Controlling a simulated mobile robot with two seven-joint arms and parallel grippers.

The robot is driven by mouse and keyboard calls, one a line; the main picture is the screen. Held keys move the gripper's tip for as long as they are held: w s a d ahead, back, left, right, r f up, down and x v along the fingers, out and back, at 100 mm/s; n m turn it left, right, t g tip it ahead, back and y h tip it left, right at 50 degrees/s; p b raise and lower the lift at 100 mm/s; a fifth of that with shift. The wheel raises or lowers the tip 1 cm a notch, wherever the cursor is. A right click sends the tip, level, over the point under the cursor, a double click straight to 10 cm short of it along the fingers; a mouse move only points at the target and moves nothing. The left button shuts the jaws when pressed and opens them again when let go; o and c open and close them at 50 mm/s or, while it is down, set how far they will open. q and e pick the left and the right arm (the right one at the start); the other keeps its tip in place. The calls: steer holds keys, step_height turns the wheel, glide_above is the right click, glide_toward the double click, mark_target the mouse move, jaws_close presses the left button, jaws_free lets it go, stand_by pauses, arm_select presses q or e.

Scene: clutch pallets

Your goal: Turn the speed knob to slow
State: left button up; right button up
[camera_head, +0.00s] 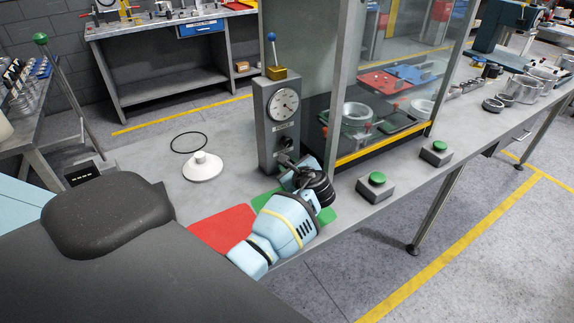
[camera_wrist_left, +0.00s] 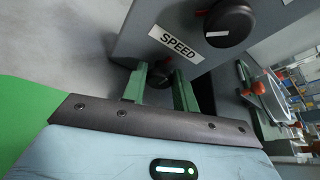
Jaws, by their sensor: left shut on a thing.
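A grey control box (camera_head: 262,128) with a round dial (camera_head: 284,103) stands on the bench. In the left wrist view its face carries a SPEED label (camera_wrist_left: 176,43), with a dark upper knob (camera_wrist_left: 230,22) above it. Just below the label is the speed knob (camera_wrist_left: 160,72), dark with a bit of red showing. My left gripper (camera_wrist_left: 160,92) has its green fingers on either side of this knob and is shut on it. The gripper (camera_head: 289,172) is at the lower front of the box in the head view, where it hides this knob. My right gripper is not in view.
A glass-walled press (camera_head: 385,75) stands right of the box. Two green push buttons (camera_head: 377,179) (camera_head: 438,147) sit along the bench's front edge. A white cone-shaped part (camera_head: 203,167) and a black ring (camera_head: 188,142) lie left of the box. A red pad (camera_head: 223,228) is near my arm.

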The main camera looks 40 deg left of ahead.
arm_select(q)
steer(key=shift+s+n+t, duration=0.1)
steer(key=shift+n+t, duration=0.4)
steer(key=shift+n, duration=0.3)
steer(key=shift+f, duration=0.1)
steer(key=o, duration=0.9)
steer(key=shift+o, duration=0.2)
steer(key=shift+p+v, duration=0.4)
steer(key=shift+v, duration=3.5)
steer(key=shift+s, duration=0.1)
